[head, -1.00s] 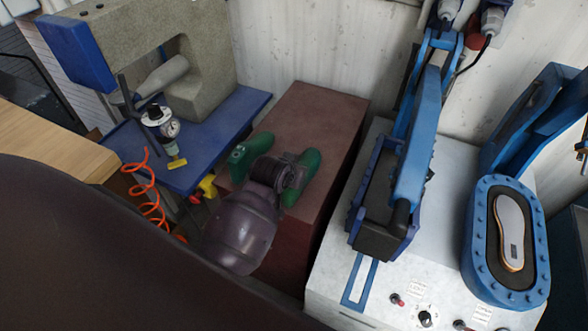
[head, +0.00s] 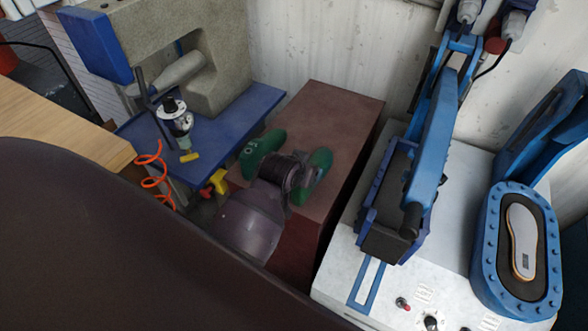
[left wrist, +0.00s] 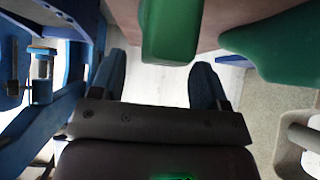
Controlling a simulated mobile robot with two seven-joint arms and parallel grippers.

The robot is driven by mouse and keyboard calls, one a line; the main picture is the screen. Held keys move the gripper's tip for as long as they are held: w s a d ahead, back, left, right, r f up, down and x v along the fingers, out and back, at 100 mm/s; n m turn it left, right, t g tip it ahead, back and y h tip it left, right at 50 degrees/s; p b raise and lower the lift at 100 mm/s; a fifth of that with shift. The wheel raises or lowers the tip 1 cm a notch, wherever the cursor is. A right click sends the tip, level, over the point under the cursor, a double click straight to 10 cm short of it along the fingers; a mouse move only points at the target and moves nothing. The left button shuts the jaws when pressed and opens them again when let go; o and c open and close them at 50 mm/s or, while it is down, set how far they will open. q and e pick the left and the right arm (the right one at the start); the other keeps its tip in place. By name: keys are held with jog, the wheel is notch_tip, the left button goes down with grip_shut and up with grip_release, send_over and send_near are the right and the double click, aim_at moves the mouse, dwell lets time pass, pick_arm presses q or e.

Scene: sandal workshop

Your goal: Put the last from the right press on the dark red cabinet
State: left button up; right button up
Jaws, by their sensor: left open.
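Two green lasts lie on top of the dark red cabinet (head: 335,110). In the head view, one last (head: 262,150) is on the left and the other (head: 317,176) on the right. My left gripper (head: 293,176) is over the cabinet top, mostly hidden behind my wrist. In the left wrist view the open fingers (left wrist: 157,75) are on either side of the near end of one green last (left wrist: 170,35), with gaps visible. The other last (left wrist: 275,45) is to the right there. The right press (head: 478,250) holds a pale sole-shaped piece (head: 522,240). My right gripper is out of view.
A blue lever press (head: 425,170) stands right of the cabinet on a white base (head: 350,245). A grey machine (head: 215,50) on a blue table (head: 250,110) is to the left, with an orange coiled hose (head: 153,170). The cabinet's back part is clear.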

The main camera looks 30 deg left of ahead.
pick_arm(q)
jog(key=v, duration=1)
jog(key=shift+s+r, duration=0.15)
